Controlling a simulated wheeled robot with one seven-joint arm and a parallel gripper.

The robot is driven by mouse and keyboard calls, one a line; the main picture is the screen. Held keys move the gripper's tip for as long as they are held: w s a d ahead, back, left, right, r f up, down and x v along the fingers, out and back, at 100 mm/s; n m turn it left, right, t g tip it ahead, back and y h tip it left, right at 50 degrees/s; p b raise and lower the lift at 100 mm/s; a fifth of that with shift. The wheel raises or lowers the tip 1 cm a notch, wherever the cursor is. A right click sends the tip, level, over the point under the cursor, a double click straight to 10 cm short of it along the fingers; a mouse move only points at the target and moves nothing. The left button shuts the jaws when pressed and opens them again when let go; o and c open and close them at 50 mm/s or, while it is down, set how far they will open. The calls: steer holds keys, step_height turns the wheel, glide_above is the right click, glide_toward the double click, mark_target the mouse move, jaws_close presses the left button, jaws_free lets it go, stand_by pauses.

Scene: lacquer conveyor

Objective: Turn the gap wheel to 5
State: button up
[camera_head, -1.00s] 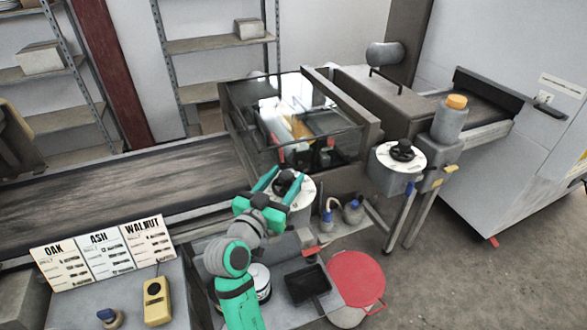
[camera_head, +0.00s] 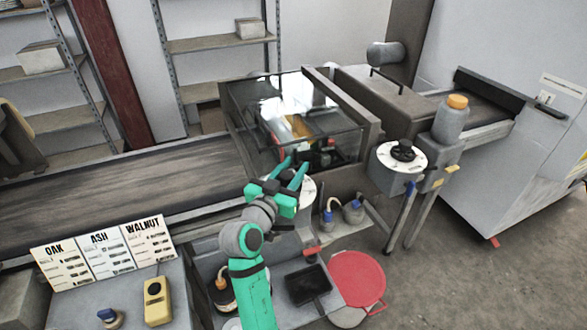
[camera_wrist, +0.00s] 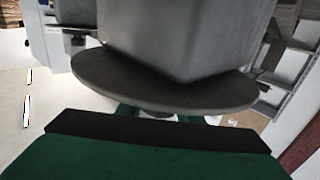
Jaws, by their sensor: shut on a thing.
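Two dial wheels with white round faces and dark knobs are on the machine's front. The near wheel (camera_head: 309,187) is mostly covered by my gripper (camera_head: 293,170), whose green fingers are shut on its knob. In the wrist view the wheel's round plate (camera_wrist: 160,88) shows edge-on, with the dark knob (camera_wrist: 158,114) between my fingers. The far wheel (camera_head: 402,155) stands to the right, untouched, its black knob in plain sight. The numbers on both faces are too small to read, and I cannot tell which is the gap wheel.
A glass-covered machine box (camera_head: 300,115) stands behind the near wheel. A conveyor belt (camera_head: 110,190) runs left. Wood cards (camera_head: 105,250), a yellow handset (camera_head: 157,301), a black tray (camera_head: 307,284) and a red-lidded bucket (camera_head: 357,278) are in front. An orange-capped bottle (camera_head: 452,118) stands right.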

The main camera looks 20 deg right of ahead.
mark_target(281, 174)
steer(key=shift+y, duration=0.3)
